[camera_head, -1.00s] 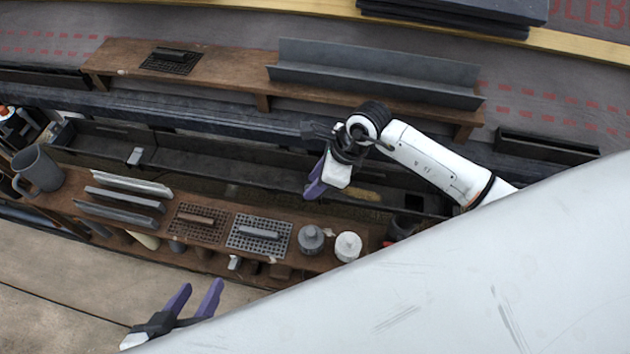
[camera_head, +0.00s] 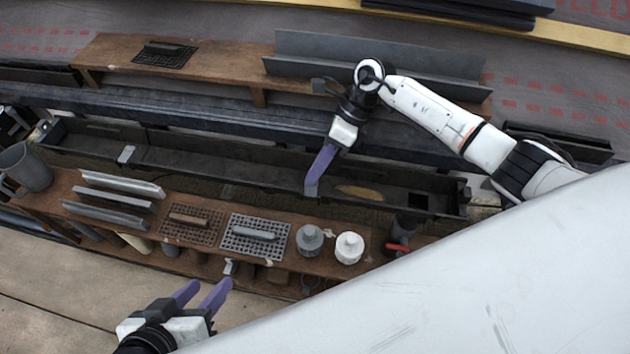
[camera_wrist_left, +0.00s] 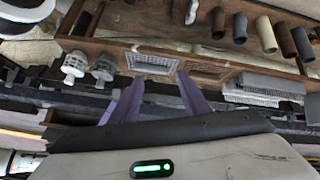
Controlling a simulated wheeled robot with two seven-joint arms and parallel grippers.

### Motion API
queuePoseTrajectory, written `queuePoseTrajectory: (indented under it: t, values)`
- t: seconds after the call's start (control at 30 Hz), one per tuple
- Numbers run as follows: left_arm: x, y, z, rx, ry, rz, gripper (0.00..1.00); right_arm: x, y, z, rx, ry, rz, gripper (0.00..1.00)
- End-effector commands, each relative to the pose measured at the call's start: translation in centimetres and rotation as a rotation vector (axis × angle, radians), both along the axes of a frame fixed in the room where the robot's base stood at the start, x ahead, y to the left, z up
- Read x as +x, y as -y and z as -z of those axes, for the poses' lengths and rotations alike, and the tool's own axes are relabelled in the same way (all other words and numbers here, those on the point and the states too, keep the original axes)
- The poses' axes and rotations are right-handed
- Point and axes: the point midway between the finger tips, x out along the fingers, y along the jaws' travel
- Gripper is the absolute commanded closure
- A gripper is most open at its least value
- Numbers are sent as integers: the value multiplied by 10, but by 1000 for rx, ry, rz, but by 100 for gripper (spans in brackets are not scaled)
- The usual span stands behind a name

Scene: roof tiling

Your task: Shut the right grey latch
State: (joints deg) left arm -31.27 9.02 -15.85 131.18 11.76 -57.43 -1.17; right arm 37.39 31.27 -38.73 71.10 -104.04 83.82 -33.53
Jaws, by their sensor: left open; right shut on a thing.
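A long dark gutter (camera_head: 230,172) runs across the head view behind the front shelf. On its front edge a small grey piece, seemingly the right grey latch (camera_head: 311,189), shows at the tips of my right gripper (camera_head: 317,173). The purple fingers are shut on it and point down, and they hide much of it, so its angle cannot be told. Another small grey latch (camera_head: 126,154) sits on the gutter further left. My left gripper (camera_head: 204,287) is open and empty in front of the shelf; its spread fingers also show in the left wrist view (camera_wrist_left: 157,98).
The brown front shelf (camera_head: 330,262) holds a grey mug (camera_head: 28,168), metal strips, two grates (camera_head: 254,236), a grey fitting (camera_head: 309,239) and a white fitting (camera_head: 349,247). A rear plank (camera_head: 222,66) carries a grey channel (camera_head: 375,62). The floor at lower left is clear.

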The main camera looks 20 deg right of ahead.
Motion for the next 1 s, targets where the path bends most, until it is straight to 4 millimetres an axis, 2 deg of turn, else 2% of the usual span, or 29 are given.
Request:
queuePoseTrajectory:
  t: [0.03,0.23,0.53,0.57,0.67,1.0]
  values:
    - [1,4,5,-17,10,6,58,3,2,9,11,-22,3,100]
    - [4,13,-8,-62,38,14,58,5,4,6,50,-75,1,100]
    - [4,13,-11,-66,40,13,58,5,4,4,53,-80,1,100]
    - [4,13,-11,-66,40,13,58,5,4,4,53,-79,1,88]
    - [4,13,-10,-66,40,13,58,5,4,4,53,-79,1,71]
    - [4,12,-12,-64,41,12,58,5,4,0,53,-77,0,71]
